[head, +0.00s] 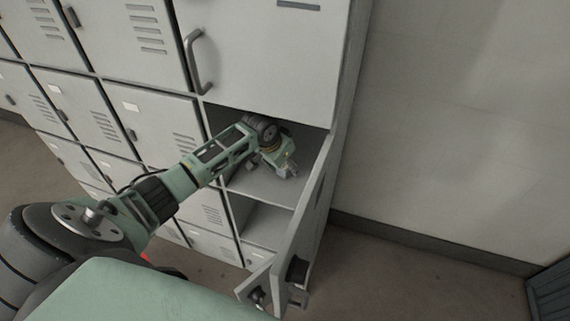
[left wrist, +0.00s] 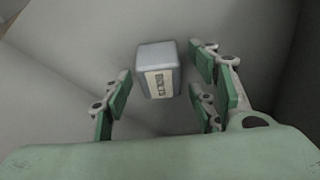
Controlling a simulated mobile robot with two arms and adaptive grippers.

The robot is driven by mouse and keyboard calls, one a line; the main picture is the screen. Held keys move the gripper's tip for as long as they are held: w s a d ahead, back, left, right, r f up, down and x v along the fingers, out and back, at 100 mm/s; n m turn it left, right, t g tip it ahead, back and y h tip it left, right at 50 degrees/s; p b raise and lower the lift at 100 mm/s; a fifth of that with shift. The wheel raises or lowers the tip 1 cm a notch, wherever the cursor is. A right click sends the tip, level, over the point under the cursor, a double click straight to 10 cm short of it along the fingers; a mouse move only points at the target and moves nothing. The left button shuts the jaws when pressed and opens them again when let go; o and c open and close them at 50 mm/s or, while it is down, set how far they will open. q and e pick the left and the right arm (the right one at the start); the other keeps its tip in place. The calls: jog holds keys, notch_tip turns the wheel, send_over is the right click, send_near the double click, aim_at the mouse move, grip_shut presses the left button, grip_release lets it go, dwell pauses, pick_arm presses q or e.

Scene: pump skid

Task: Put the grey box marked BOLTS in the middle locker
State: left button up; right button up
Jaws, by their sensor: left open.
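The grey box marked with a label (left wrist: 158,68) stands in the left wrist view on a pale grey surface, between and just beyond my fingertips; the lettering is too blurred to read surely. My left gripper (head: 284,166) is open and inside the open middle locker (head: 262,188) of the right-hand column. Its fingers (left wrist: 160,106) are spread to either side of the box, with gaps showing, and do not grip it. In the head view I cannot tell the box apart from the gripper. My right gripper is not in view.
The middle locker's door (head: 312,190) stands open to the right. Below, another locker (head: 265,222) is open, with a door (head: 262,287) swung outward. The upper door (head: 265,55) with a handle is shut. Bare wall and floor (head: 400,275) lie to the right.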

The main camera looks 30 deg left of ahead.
pick_arm(q)
jog(key=shift+s+r, duration=0.1)
jog(key=shift+r, duration=0.45)
jog(key=shift+s+a+r, duration=0.15)
jog(key=shift+s+r, duration=0.55)
jog(key=shift+r, duration=0.2)
jog(key=s+a+b, duration=0.1)
jog(key=s+b, duration=0.2)
jog(key=s, duration=0.8)
jog(key=shift+s+a, duration=0.2)
jog(key=shift+a, duration=0.15)
